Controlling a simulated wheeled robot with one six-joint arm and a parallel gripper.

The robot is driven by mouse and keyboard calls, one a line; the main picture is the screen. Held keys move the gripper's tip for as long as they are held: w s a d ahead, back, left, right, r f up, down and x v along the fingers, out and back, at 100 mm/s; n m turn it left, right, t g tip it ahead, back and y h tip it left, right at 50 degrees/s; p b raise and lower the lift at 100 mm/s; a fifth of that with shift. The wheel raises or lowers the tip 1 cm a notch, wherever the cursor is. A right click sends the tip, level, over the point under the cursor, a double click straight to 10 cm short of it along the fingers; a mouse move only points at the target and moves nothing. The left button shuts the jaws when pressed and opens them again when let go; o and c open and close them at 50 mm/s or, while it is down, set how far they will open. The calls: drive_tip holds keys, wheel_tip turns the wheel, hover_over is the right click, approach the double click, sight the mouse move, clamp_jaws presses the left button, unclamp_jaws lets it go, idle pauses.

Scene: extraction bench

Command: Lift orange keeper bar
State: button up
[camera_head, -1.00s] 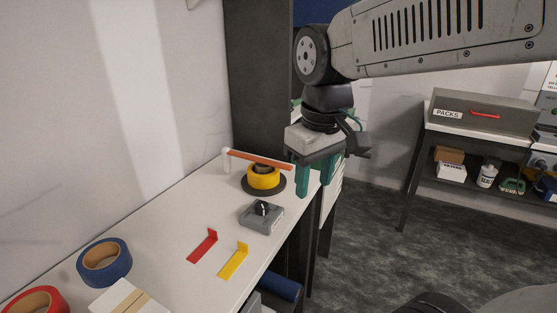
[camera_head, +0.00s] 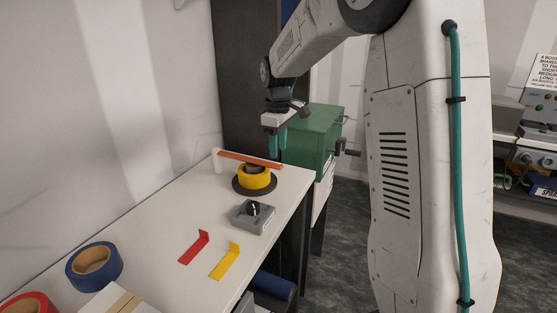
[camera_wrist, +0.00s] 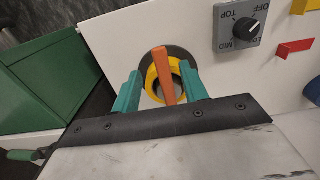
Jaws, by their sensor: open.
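The orange keeper bar (camera_head: 248,159) lies level over the yellow tape roll (camera_head: 254,178), its left end at a short white post (camera_head: 217,161) near the wall. The roll sits on a dark round base on the white bench. My gripper (camera_head: 278,147) is pointed down just above the bar's right end in the head view. In the wrist view, the teal fingers of my gripper (camera_wrist: 162,92) are apart, with the orange bar (camera_wrist: 163,75) showing between them. I cannot tell whether either finger touches the bar.
A grey dial box (camera_head: 253,216), a red bracket (camera_head: 194,248) and a yellow bracket (camera_head: 226,262) stand nearer on the bench. A blue tape roll (camera_head: 94,266) is at the front left. A green box (camera_head: 312,138) with a crank stands behind the bench's right end.

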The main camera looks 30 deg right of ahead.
sight(278, 165)
wheel_tip(278, 165, down, 5)
drive_tip(key=shift+r, duration=0.1)
drive_tip(key=shift+c, duration=0.3)
